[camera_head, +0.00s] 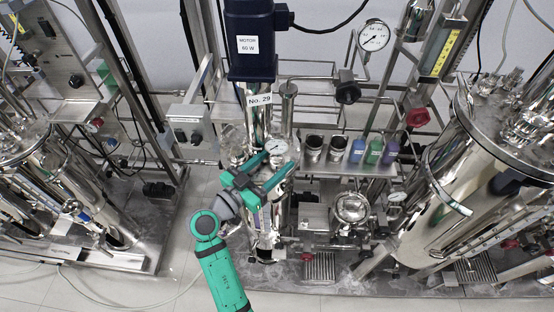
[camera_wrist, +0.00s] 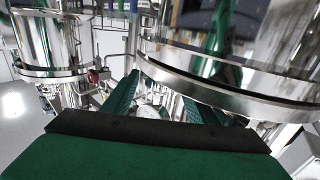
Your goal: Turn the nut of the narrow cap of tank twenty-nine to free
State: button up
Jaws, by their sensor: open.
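Tank twenty-nine is the slim steel vessel (camera_head: 279,215) in the middle of the head view, under a "No. 29" label (camera_head: 260,99) and a dark blue motor (camera_head: 252,45). A round gauge (camera_head: 276,147) sits at its top. My green gripper (camera_head: 277,163) is open in front of the tank's top, its fingers pointing up and right and covering part of the lid. I cannot make out the narrow cap or its nut. In the wrist view my gripper (camera_wrist: 160,90) is open, with nothing held between its fingers; a pale round part (camera_wrist: 148,111) shows between them.
A steel shelf right of the tank carries several cups and bottles, such as a blue bottle (camera_head: 357,150). A large steel tank (camera_head: 450,200) stands at right. A pressure gauge (camera_head: 374,36) and pipes are behind.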

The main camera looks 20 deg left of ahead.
jog(key=shift+w+d, duration=0.2)
jog(key=shift+w, duration=0.2)
jog(key=c, duration=1.1)
jog(key=shift+o, duration=0.2)
